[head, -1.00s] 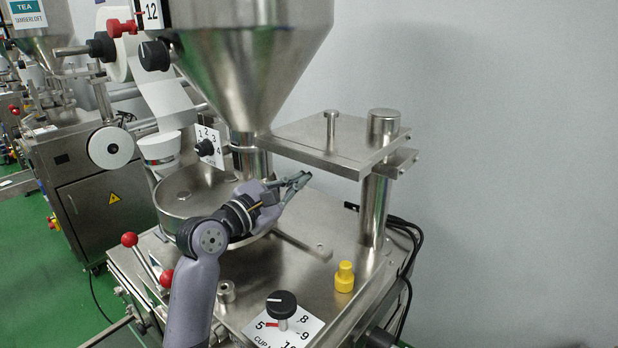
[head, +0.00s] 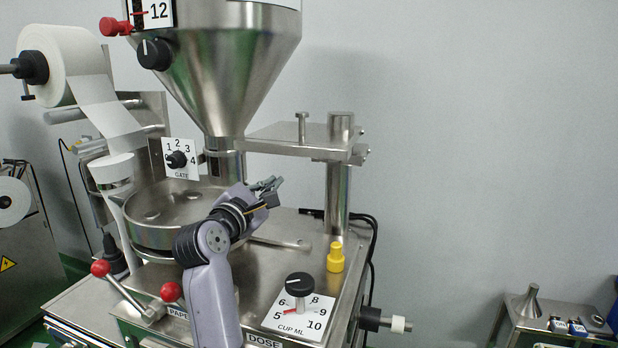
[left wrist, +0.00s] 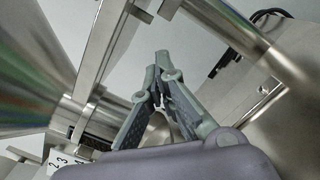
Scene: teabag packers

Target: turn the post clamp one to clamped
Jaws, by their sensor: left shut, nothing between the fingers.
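A steel post (head: 338,190) stands at the back right of the machine top. A flat bracket arm (head: 285,140) runs from it to the hopper, and an upright pin (head: 301,128) stands on the arm. I cannot tell which part is post clamp one, or its setting. My left gripper (head: 267,187) is left of the post and below the bracket arm, apart from both. In the left wrist view its fingertips (left wrist: 161,58) meet, shut and empty, with the post (left wrist: 230,25) beyond to the right. My right gripper is not in view.
The hopper (head: 235,60) hangs at the upper left above a round steel pan (head: 150,235). A yellow knob (head: 335,258) and a black dose knob (head: 299,284) stand up at the front right. Red-ball levers (head: 100,268) are at the front left. Space right of the post is free.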

